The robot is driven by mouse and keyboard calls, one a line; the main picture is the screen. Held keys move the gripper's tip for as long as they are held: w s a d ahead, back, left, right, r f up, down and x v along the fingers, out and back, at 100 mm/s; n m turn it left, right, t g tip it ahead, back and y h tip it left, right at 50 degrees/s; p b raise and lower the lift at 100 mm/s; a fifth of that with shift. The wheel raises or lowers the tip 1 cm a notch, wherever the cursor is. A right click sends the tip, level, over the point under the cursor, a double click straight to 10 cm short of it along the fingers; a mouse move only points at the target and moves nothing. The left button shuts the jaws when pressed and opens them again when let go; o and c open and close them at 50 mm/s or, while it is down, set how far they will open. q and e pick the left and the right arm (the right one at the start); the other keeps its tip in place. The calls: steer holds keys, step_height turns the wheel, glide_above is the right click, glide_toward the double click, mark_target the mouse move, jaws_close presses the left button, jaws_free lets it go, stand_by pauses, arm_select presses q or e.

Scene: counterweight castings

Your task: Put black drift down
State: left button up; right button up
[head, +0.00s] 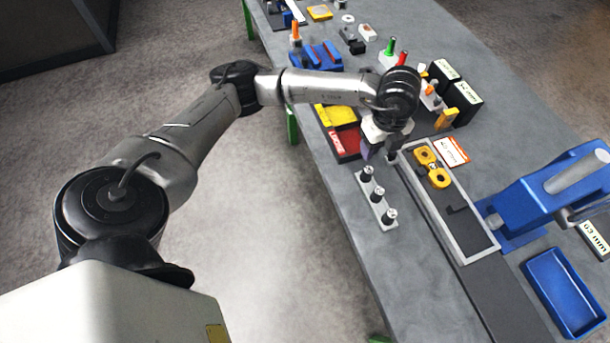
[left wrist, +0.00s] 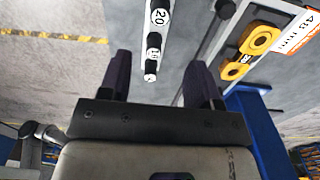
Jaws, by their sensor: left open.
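My left gripper (head: 378,152) is open over the grey bench, behind a small light rack (head: 377,201). The rack holds black upright drifts (head: 379,195) with pale tops, standing in a row. My right gripper is not in view.
Yellow castings (head: 432,168) lie in the tray, beside a 48 mm card (head: 451,151). A red bin (head: 344,142) is left of my gripper. A blue press (head: 540,200) and an empty blue bin (head: 563,292) stand right. Bench is clear left of the rack.

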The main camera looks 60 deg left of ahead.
arm_select(q)
steer(key=d+h, duration=0.1)
steer(key=d, duration=0.1)
steer(key=d+f+m+h, duration=0.1)
steer(key=d, duration=0.1)
steer(key=s+d+f+m+h, duration=0.1)
steer(key=d, duration=0.1)
steer(key=shift+s+d, duration=0.1)
steer(key=shift+d, duration=0.25)
steer(key=s+d+m+h, duration=0.3)
steer(key=d+h, duration=0.4)
steer(key=d, duration=0.4)
steer(key=s+d+r+n+t+h, duration=0.2)
steer(key=d+r+n+t+h, duration=0.3)
steer(key=r+t+h, duration=0.4)
steer(key=a+f+n+t+y, duration=0.8)
steer(key=a+f+n+y, duration=0.3)
steer(key=n+y, duration=0.7)
steer(key=s+a+f+g, duration=0.1)
steer(key=s+f+g, duration=0.5)
steer(key=s, duration=0.4)
steer(key=s+a+f+g+y, duration=0.1)
steer(key=s+a+f+g, duration=0.1)
steer(key=s+f+g, duration=0.5)
steer(key=s+f, duration=0.1)
steer(key=s, duration=0.3)
steer(key=shift+a+f, duration=0.15)
steer(key=shift+f, duration=0.1)
